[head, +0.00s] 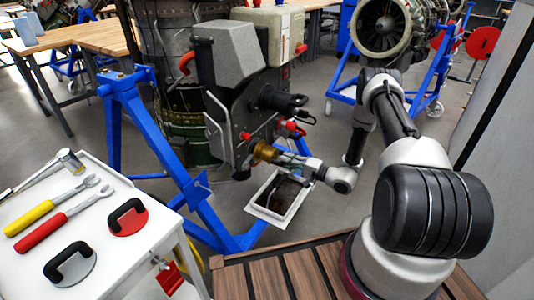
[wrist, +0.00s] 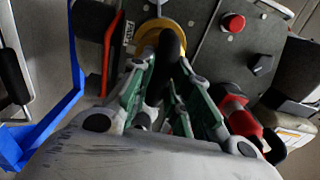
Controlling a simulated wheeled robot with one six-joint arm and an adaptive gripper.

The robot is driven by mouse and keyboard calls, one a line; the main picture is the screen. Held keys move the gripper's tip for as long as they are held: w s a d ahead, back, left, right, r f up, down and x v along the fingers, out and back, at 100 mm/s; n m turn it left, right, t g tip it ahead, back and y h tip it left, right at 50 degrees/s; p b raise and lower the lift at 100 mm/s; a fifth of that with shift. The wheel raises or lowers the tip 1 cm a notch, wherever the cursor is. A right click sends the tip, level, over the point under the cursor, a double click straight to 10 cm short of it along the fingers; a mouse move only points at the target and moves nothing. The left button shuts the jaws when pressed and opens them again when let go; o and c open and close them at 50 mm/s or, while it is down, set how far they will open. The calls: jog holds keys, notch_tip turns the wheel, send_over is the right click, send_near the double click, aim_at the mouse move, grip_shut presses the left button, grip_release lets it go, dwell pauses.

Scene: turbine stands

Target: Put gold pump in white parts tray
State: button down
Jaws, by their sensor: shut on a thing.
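The gold pump (head: 264,151) is at the front of the grey turbine unit, among its red-capped fittings. My gripper (head: 281,157) reaches it from the right and is shut on it. In the wrist view, the gold rim of the pump (wrist: 160,32) shows beyond the fingers (wrist: 165,80), with a dark part between the green finger pads. I cannot tell whether the pump still touches the unit. The white parts tray (head: 264,212) is below my gripper, with a dark inside; my wrist partly covers its far right side.
A blue stand (head: 150,130) frames the unit at the left. A white cart (head: 135,255) at the lower left holds wrenches, a hammer and two handled discs. A red knob (wrist: 233,22) and red fittings (wrist: 240,115) sit close to my fingers. Another turbine (head: 380,28) stands behind.

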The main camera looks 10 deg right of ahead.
jog(key=shift+s+d, duration=0.2)
jog(key=shift+d, duration=0.05)
jog(key=v, duration=1)
dwell(0.7)
jog(key=shift+r, duration=0.15)
